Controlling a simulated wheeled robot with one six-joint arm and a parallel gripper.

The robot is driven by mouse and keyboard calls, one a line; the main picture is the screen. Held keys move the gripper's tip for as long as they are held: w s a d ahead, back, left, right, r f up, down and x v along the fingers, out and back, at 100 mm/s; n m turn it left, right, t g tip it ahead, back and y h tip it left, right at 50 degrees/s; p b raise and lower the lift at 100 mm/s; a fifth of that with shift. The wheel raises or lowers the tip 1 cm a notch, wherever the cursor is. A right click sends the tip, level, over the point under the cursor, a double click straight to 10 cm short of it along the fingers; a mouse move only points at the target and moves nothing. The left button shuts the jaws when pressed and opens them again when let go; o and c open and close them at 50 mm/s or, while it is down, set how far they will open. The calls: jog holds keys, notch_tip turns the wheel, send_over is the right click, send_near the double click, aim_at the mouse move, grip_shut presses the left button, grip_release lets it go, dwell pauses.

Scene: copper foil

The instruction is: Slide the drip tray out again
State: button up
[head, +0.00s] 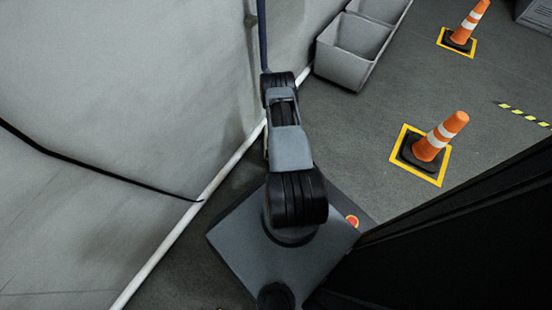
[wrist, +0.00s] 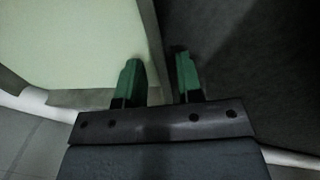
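I cannot make out a drip tray for certain in either view. My gripper (wrist: 158,66) shows in the wrist view with two green fingers set apart, and nothing is clearly held between them. The upright edge of a pale panel (wrist: 65,40) runs behind the gap between the fingers. Whether the fingers touch that edge I cannot tell. In the head view my arm reaches up and away, and the gripper itself is not visible there.
A pale grey wall (head: 110,80) with a white strip (head: 165,245) at its foot stands left of my base. Grey bins (head: 345,62) stand ahead. Two orange cones, one near (head: 437,138) and one farther (head: 467,24), stand on the right. Floor between bins and cones is clear.

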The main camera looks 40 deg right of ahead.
jog(key=shift+f, duration=0.3)
jog(key=shift+c, duration=0.4)
grip_shut()
